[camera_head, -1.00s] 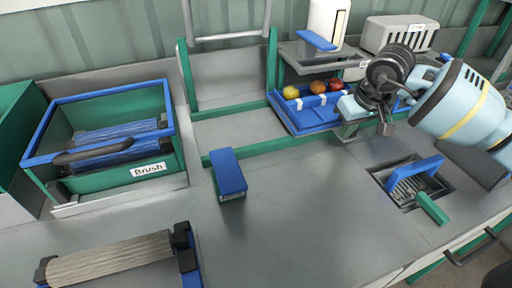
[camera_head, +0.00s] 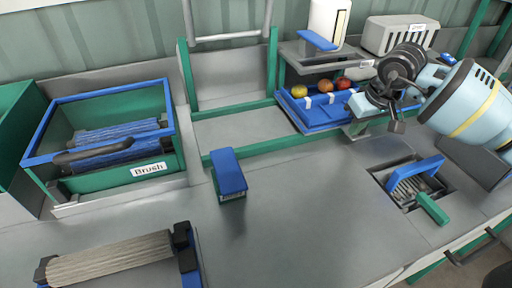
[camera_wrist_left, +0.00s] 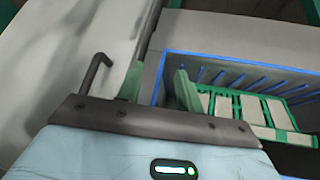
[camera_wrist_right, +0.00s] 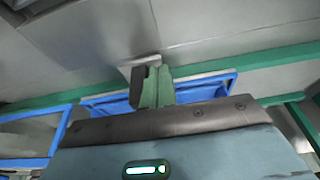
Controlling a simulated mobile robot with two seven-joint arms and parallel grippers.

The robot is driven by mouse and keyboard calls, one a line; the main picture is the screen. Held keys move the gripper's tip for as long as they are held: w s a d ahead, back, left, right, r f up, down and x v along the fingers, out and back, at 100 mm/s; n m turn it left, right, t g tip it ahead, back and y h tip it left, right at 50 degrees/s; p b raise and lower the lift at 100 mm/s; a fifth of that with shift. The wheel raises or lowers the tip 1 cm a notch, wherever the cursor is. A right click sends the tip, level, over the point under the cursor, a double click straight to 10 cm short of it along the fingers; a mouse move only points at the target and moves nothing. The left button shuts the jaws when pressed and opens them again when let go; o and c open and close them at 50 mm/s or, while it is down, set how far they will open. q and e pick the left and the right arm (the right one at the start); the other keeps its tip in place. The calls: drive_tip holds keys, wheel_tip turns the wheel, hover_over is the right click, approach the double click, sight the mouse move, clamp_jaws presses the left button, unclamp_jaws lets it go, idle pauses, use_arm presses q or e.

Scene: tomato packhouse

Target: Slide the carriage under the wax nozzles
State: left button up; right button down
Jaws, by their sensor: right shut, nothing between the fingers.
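The carriage (camera_head: 312,124) is a blue tray on green rails, holding a yellow, an orange and a red fruit in a row. It is at the lower right of the frame with the shelf and white tank; the wax nozzles cannot be made out. My right gripper is at the carriage's right front corner, with its green fingers (camera_wrist_right: 157,86) closed together and empty. A dark grey block (camera_wrist_right: 138,86) is right beside the fingers; contact cannot be told. My left gripper (camera_wrist_left: 160,85) shows only in its own wrist view, with its fingers apart and nothing between them.
A green brush box (camera_head: 120,170) with a blue rim stands at left. A blue-topped block (camera_head: 230,172) stands mid-bench, and a roller (camera_head: 110,258) lies at front left. A blue brush-like piece (camera_head: 415,172) sits over a recess at right.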

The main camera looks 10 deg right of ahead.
drive_tip(key=shift+d, duration=0.2)
use_arm(q)
drive_tip(key=shift+w+r, duration=0.15)
drive_tip(key=shift+r, duration=0.15)
use_arm(e)
drive_tip(key=shift+s+a, duration=0.1)
drive_tip(key=shift+a, duration=0.95)
use_arm(q)
drive_tip(key=shift+p, duration=0.3)
